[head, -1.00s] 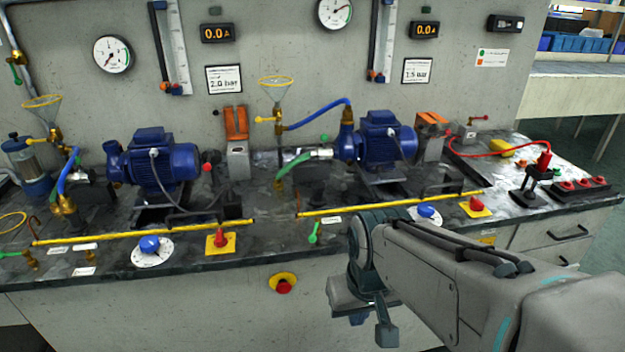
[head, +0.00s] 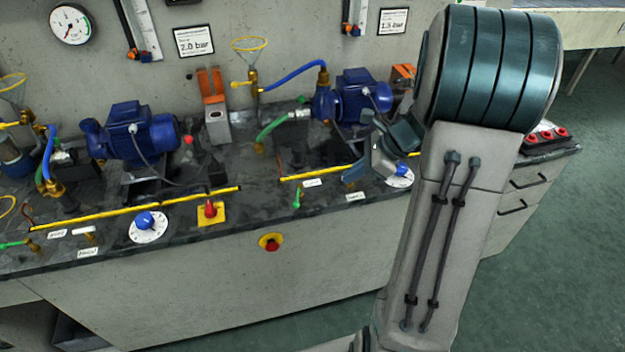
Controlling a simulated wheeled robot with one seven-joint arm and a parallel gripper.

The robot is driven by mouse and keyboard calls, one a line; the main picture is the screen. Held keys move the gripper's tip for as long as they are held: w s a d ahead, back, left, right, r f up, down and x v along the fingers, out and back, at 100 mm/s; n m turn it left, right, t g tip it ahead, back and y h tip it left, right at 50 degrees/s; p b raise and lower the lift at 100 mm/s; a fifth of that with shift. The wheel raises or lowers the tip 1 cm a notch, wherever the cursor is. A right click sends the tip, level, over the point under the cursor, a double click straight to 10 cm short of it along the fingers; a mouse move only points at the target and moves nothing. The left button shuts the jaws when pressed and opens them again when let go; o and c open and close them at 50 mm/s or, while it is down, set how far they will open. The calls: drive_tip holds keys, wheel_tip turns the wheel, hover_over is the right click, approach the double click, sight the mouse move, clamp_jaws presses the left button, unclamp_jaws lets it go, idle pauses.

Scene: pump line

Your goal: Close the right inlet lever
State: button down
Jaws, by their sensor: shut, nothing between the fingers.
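A small green lever (head: 297,198) stands near the bench's front edge, below the right pump's yellow bar. A yellow lever (head: 240,84) sits on the brass valve under the right funnel. The labels are too small to read, so I cannot tell which is the right inlet lever. My gripper (head: 358,172) is shut and empty over the front of the bench, right of the green lever and apart from it. My arm hides the bench's right part.
The right blue pump (head: 350,98) stands behind my gripper. A yellow bar (head: 315,174) and a blue knob (head: 401,169) lie close to it. A red emergency button (head: 270,243) is on the front panel. Green floor (head: 540,270) is open at the right.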

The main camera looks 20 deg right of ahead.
approach(309, 209)
drive_tip(key=w+a+f, duration=0.1)
drive_tip(key=a, duration=0.1)
drive_tip(key=shift+w+a+f, duration=0.15)
drive_tip(key=shift+w+a, duration=0.15)
drive_tip(key=shift+a, duration=0.3)
drive_tip(key=shift+w+a+f, duration=0.15)
drive_tip(key=shift+w+a, duration=0.1)
drive_tip(key=shift+a, duration=0.35)
drive_tip(key=shift+w+a+f, duration=0.15)
drive_tip(key=shift+w+a, duration=0.1)
drive_tip(key=shift+a, duration=0.35)
drive_tip(key=shift+a+m+b, duration=0.1)
drive_tip(key=shift+m+b, duration=0.25)
drive_tip(key=shift+m, duration=0.05)
